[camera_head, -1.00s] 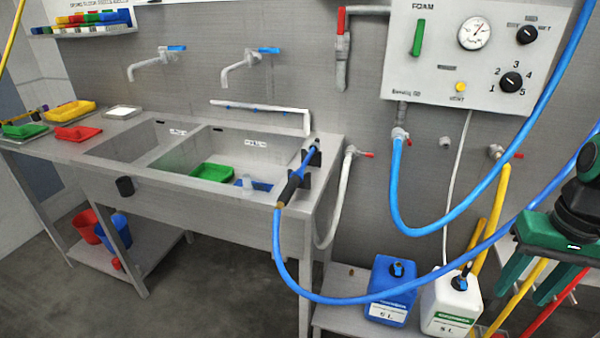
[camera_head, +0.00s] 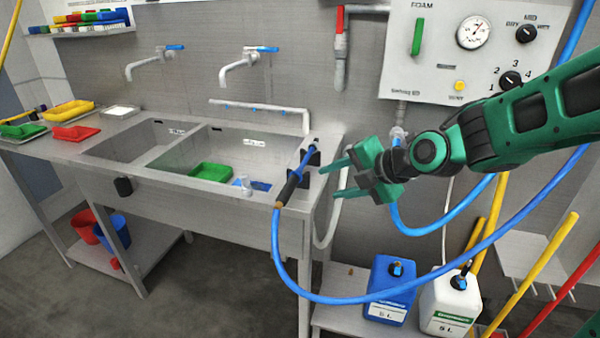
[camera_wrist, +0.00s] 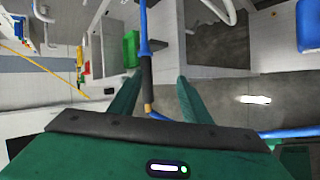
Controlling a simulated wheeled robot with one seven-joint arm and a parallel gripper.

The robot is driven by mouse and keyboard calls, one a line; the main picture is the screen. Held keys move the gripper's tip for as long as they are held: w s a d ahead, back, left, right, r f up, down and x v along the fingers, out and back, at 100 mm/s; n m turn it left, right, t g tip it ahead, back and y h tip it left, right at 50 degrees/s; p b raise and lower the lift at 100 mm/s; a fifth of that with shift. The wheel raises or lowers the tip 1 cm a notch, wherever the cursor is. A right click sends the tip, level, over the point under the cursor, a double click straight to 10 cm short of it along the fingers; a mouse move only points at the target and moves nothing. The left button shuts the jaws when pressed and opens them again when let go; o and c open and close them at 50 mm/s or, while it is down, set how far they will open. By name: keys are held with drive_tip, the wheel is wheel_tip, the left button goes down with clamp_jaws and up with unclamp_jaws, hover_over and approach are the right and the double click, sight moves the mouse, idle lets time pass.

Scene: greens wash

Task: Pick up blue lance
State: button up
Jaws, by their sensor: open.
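The blue lance (camera_head: 300,167) has a blue tube and a black grip, and rests in a holder at the right end of the sink unit. A blue hose runs from its lower end. My gripper (camera_head: 330,178) is open and empty, just right of the lance, with its green fingers pointing left toward it. In the wrist view the lance (camera_wrist: 147,70) shows beyond and between the open fingertips (camera_wrist: 155,82), its black grip toward me. The fingers do not appear to touch it.
The sink unit (camera_head: 200,207) holds a green tray (camera_head: 211,172). A foam panel (camera_head: 440,85) hangs on the wall behind my arm. The blue hose (camera_head: 420,275) loops across the front. Blue (camera_head: 388,300) and white (camera_head: 447,310) canisters stand on a low shelf.

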sight(295, 184)
drive_tip(key=w+a, duration=0.1)
drive_tip(key=a, duration=0.1)
drive_tip(key=w+a+f+n, duration=0.1)
drive_tip(key=a, duration=0.1)
drive_tip(key=w+a+f+n+y, duration=0.1)
drive_tip(key=a, duration=0.1)
drive_tip(key=shift+w, duration=0.4)
drive_tip(key=shift+x, duration=2.75)
drive_tip(key=shift+s+f, duration=0.15)
drive_tip(key=c, duration=0.8)
